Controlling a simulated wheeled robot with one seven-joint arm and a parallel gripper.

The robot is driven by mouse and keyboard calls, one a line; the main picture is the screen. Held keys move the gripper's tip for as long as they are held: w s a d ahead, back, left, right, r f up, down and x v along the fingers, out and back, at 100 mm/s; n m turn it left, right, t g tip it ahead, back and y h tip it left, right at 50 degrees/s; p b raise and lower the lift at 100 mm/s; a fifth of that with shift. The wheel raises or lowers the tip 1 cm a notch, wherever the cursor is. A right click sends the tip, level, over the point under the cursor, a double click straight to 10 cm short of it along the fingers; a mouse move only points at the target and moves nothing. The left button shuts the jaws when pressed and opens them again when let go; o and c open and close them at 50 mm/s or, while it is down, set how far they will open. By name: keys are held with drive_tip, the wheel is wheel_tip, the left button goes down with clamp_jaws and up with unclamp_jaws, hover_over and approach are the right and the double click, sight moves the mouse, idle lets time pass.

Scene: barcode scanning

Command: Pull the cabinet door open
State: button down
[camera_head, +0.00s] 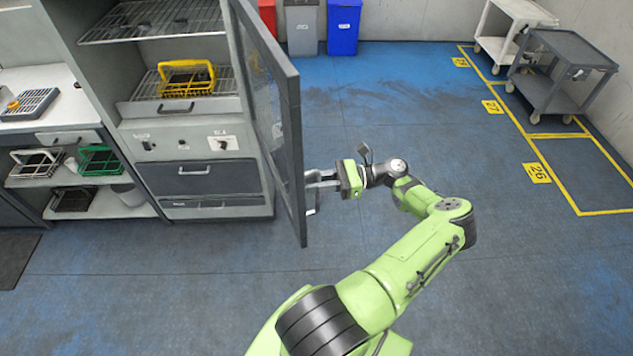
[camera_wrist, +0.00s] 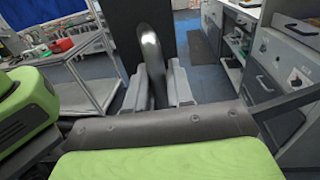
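The cabinet door (camera_head: 292,150) is a dark-framed glass panel. It stands wide open, swung out from the right side of the grey cabinet (camera_head: 230,190). My gripper (camera_head: 318,180) is at the right face of the door, at its handle (camera_head: 313,205). In the wrist view, the curved metal handle (camera_wrist: 153,62) runs between the two fingers of my gripper (camera_wrist: 157,88), which look closed around it. The fingertips are partly hidden in the head view. Inside the cabinet, a yellow basket (camera_head: 187,80) sits on a wire rack.
A counter with shelves and baskets (camera_head: 88,158) stands left of the cabinet. Grey and blue bins (camera_head: 343,25) stand behind the door. Carts (camera_head: 560,75) are at the far right. The blue floor right of the door is mostly clear.

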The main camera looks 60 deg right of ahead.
drive_tip(key=c, duration=1.2)
unclamp_jaws()
drive_tip(key=shift+o, duration=0.2)
drive_tip(key=shift+s, duration=0.1)
drive_tip(key=b+v, duration=0.7)
drive_tip(key=v, duration=0.8)
drive_tip(key=shift+s+d, duration=0.15)
drive_tip(key=shift+s, duration=0.1)
